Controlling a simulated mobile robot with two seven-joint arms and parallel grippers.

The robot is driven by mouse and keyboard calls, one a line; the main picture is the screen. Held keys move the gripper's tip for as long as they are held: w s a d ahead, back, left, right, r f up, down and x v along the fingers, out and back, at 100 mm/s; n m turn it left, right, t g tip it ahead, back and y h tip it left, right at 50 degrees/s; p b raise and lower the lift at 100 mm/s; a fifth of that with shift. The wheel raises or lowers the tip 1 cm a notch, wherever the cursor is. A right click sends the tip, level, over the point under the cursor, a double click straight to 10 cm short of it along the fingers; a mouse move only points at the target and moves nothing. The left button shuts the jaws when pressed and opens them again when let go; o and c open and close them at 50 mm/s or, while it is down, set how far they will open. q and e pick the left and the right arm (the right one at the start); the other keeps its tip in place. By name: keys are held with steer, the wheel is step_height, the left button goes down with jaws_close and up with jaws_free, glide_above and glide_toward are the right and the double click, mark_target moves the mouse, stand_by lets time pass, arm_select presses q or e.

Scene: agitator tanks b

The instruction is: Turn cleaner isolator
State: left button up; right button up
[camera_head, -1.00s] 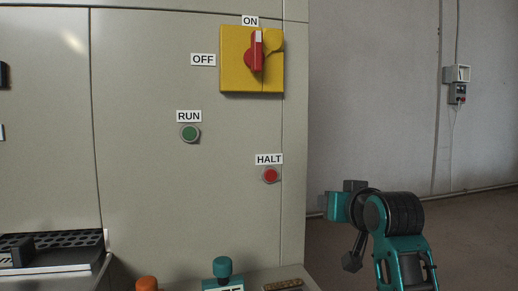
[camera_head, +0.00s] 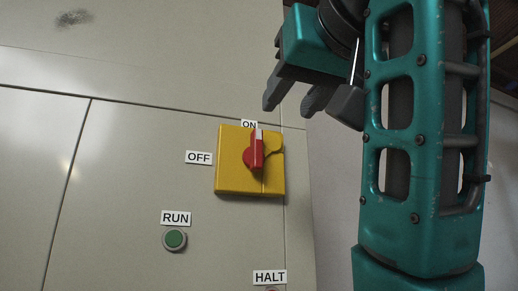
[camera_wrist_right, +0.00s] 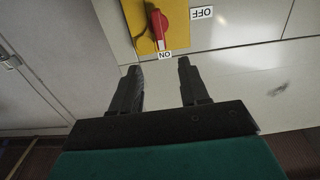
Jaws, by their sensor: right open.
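The isolator is a yellow box (camera_head: 232,179) with a red rotary handle (camera_head: 257,152) on the grey cabinet front. The handle stands upright, its white-marked tip at the ON label (camera_head: 249,124); the OFF label (camera_head: 198,157) is to its left. My right gripper (camera_head: 300,108) is open and empty, above and to the right of the box, its fingers pointing down. In the right wrist view the open fingers (camera_wrist_right: 158,66) point at the cabinet, and the yellow box (camera_wrist_right: 141,41) with the red handle (camera_wrist_right: 159,27) lies beyond their tips, apart from them. My left gripper is not in view.
A plain wall (camera_head: 330,190) lies beyond.

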steer(key=p, duration=0.2)
glide_toward(259, 142)
steer(key=w, duration=0.2)
steer(key=x, duration=0.6)
steer(key=shift+w+a, duration=0.3)
steer(key=shift+a, duration=0.1)
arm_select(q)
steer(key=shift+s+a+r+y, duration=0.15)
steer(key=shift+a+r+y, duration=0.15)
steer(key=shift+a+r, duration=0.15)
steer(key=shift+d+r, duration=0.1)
arm_select(e)
jaws_close()
